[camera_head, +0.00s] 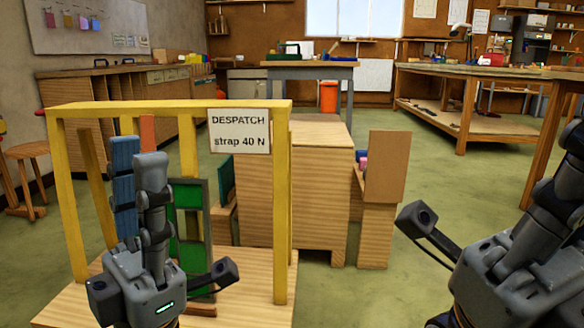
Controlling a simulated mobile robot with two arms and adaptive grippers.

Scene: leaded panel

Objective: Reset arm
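My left gripper (172,248) is at the lower left, in front of the yellow despatch frame (170,107). Its dark fingers are spread, one pointing up and one to the right, with nothing seen between them. My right gripper (478,240) is at the lower right over the floor, cut off by the picture edge. Its visible fingers are spread wide apart and nothing shows between them. A green panel with dark strips (192,258) stands inside the yellow frame, partly hidden by my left gripper. A blue slatted piece (123,180) stands upright behind its raised finger.
A sign (239,131) reads "DESPATCH strap 40 N". Behind the frame stand a wooden cabinet (318,195) and a brown board on a wooden stand (384,168). A long workbench (470,72) is at the back right. Green floor (440,160) is open between.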

